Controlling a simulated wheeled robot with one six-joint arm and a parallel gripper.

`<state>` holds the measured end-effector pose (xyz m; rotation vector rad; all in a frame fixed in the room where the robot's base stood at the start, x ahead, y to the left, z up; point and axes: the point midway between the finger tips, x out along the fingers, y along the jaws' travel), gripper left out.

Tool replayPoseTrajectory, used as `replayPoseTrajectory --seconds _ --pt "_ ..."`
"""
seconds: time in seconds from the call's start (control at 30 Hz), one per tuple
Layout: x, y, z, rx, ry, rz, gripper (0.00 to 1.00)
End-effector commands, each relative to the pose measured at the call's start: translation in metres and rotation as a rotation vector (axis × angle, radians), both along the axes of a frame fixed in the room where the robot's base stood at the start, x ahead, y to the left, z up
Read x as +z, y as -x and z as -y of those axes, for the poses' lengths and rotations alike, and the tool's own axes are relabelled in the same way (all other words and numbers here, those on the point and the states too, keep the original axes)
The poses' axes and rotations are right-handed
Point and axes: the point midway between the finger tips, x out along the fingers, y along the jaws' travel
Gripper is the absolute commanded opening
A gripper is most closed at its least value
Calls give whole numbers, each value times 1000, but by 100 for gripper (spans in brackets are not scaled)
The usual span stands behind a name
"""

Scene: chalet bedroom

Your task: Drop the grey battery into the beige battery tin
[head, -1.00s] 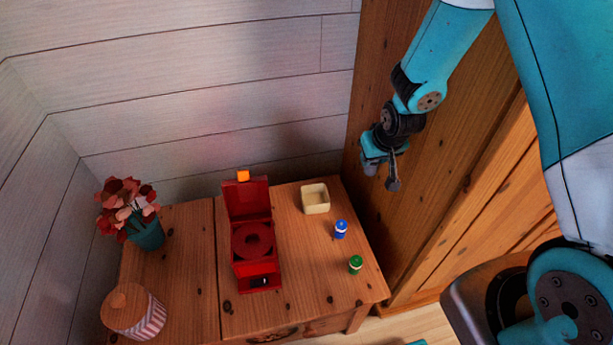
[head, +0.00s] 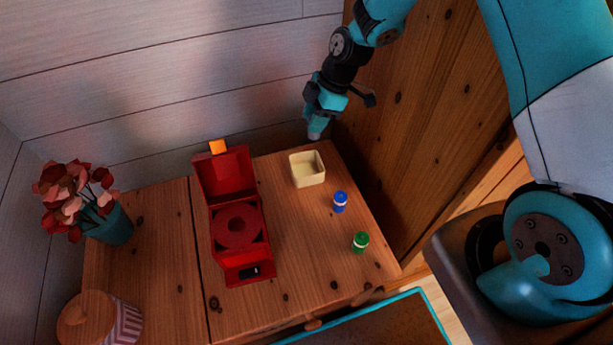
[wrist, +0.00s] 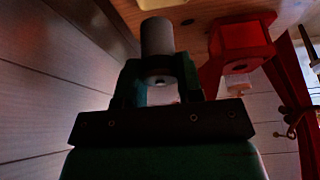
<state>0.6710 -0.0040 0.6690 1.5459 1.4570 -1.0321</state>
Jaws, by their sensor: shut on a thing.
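The grey battery (wrist: 157,38) is an upright-looking grey cylinder between my fingers in the wrist view. My gripper (head: 316,122) is shut on it; its grey end (head: 315,135) shows below the fingers in the head view. The beige battery tin (head: 318,178) is a small, open square box on the wooden cabinet top. It looks empty. In the head view my gripper appears above and behind the tin, near the wall, and apart from it.
A flower pot (head: 112,227) and a striped jar (head: 125,325) are farther left. A wooden panel (head: 420,120) rises at right.

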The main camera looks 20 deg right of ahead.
Motion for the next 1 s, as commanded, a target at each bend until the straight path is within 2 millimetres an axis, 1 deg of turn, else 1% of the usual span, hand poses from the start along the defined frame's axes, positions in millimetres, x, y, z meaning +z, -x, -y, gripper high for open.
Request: replayPoseTrajectory --seconds 0.03,0.1,0.27,0.37,0.6,0.7,0.8,1.0 --pt "-4 -1 -2 54 0 2 10" --pt "-4 0 -4 109 1 1 10" --pt "-10 1 -5 139 1 0 10" --pt "-19 1 -4 137 1 1 10" --pt "-50 1 -4 135 1 1 10" --pt "-59 1 -4 135 2 1 10" --pt "-63 1 -4 135 2 2 10" --pt "-62 1 -4 134 2 1 10"
